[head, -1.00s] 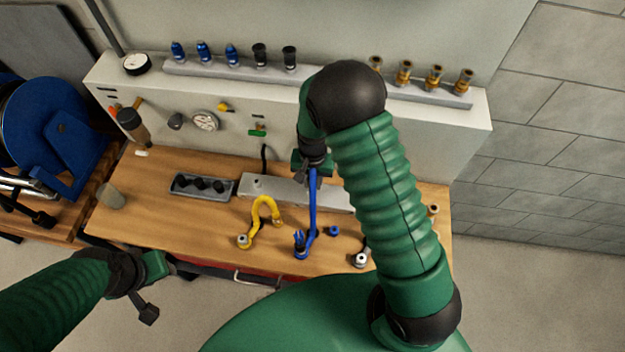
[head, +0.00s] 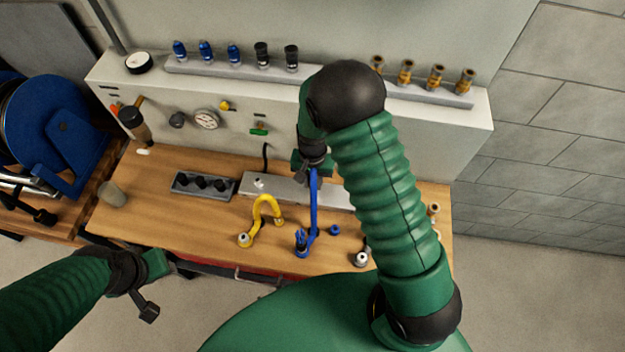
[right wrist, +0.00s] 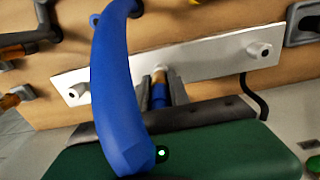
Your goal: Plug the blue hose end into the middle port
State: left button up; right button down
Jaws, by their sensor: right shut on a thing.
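The blue hose (head: 313,205) runs from my right gripper down to its other end (head: 302,246) near the table's front edge. It curves large across the right wrist view (right wrist: 115,90). My right gripper (right wrist: 161,88) is shut on the blue hose end (right wrist: 158,96), whose brass-coloured tip (right wrist: 159,74) points at the middle of the pale port bar (right wrist: 215,56). I cannot tell whether the tip is in the middle port, which it hides. The bar's outer ports (right wrist: 74,93) (right wrist: 260,49) show empty. My left gripper (head: 150,285) hangs before the table; its opening is unclear.
A yellow hose (head: 262,208) lies left of the blue one. A grey tray with black sockets (head: 202,186) sits left of the bar. A small blue ring (head: 334,230) lies on the wooden table (head: 150,200). A panel with gauges (head: 205,118) stands behind.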

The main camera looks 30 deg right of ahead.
jog(key=shift+f, duration=0.4)
jog(key=c, duration=1.1)
grip_release()
jog(key=shift+c, duration=0.2)
jog(key=shift+r, duration=0.1)
notch_tip(320, 180, up, 17)
jog(key=b, duration=0.2)
jog(key=shift+f, duration=0.25)
